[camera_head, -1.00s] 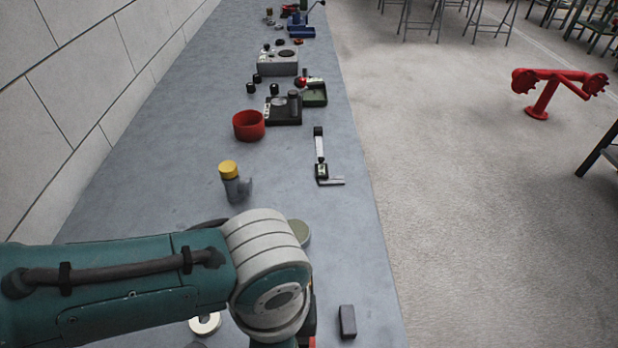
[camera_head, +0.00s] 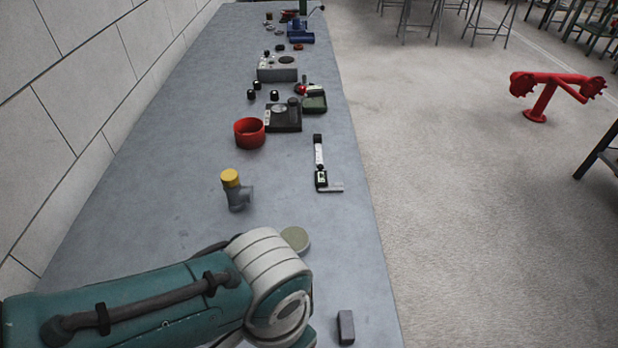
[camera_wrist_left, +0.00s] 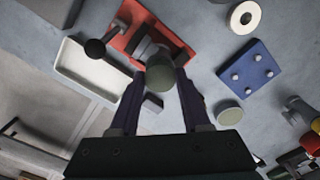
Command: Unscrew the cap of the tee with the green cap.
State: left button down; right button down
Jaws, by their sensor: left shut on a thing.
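My left gripper (camera_wrist_left: 160,80) is shut on a dull green cylindrical cap (camera_wrist_left: 160,76), which shows between the fingertips in the wrist view. Grey metal parts (camera_wrist_left: 146,48) lie just beyond the cap, above a red base (camera_wrist_left: 160,28). The tee body is hard to make out, and whether the cap is still seated on it cannot be told. In the head view my left arm hides the gripper and the cap. Another grey tee with a yellow cap (camera_head: 231,177) stands upright on the bench. My right gripper is not in view.
A white tray (camera_wrist_left: 72,72) and a black-knobbed lever (camera_wrist_left: 95,48) lie close to the gripper. A blue pegged plate (camera_wrist_left: 256,60), a round disc (camera_wrist_left: 228,112) and a pale ring (camera_wrist_left: 243,17) lie to the right.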

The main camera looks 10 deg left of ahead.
pick_arm(q)
jog(key=n, duration=0.4)
jog(key=shift+p, duration=0.35)
jog(key=shift+n, duration=0.5)
jog(key=shift+d+n, duration=0.1)
jog(key=shift+n, duration=0.9)
jog(key=n, duration=0.2)
jog(key=shift+n, duration=0.3)
jog(key=c, duration=0.5)
grip_release()
